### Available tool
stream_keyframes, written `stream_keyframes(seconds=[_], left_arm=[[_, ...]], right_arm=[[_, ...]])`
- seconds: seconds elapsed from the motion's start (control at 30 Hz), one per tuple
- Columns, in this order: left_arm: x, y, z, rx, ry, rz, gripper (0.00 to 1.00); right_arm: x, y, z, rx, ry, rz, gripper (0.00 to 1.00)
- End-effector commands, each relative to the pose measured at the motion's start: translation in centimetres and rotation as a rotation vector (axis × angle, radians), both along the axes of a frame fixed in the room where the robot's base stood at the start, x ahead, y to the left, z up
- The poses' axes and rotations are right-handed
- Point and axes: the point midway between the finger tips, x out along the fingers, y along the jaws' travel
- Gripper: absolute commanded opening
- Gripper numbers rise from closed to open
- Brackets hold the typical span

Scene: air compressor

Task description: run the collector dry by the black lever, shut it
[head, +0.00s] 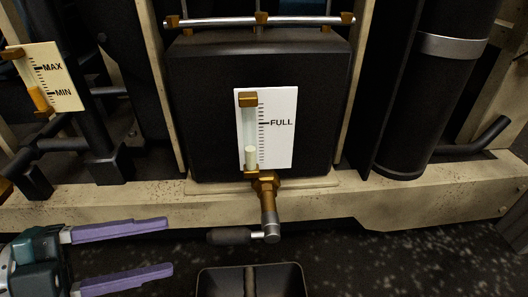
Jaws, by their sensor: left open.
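The collector is a dark tank (205,110) in the middle of the head view. A white gauge card (281,140) marked FULL stands on its front, and the pale fill in its tube (251,157) is low, well below that mark. A brass valve and spout (267,203) hang under the tank. The black lever (229,236) points left from the lower end of the spout, roughly level. My left gripper (170,245) is open and empty, its purple fingers pointing right toward the lever, apart from it. My right gripper is not in view.
A dark open bin (212,283) stands on the floor below the spout; a tan upright strip shows in it, and I cannot tell what it is. A pale beam (420,205) runs across behind. A second gauge (57,77) marked MAX and MIN is at left, a black cylinder (430,100) at right.

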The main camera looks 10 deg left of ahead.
Motion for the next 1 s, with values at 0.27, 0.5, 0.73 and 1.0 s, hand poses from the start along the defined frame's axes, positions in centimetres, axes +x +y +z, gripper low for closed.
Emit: stream_keyframes(seconds=[0.27,0.5,0.73,1.0], left_arm=[[2.7,-3.9,-1.3,-0.005,-0.006,-0.002,0.59],[4.8,-6.9,-2.0,-0.004,-0.003,0.000,0.59],[5.4,-7.7,-2.0,-0.004,-0.001,0.002,0.59],[5.4,-7.7,-2.0,-0.004,-0.001,0.002,0.49]], right_arm=[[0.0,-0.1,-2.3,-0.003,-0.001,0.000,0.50],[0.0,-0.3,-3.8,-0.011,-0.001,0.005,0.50],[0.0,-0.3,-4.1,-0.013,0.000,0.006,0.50],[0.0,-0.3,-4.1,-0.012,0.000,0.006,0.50]])
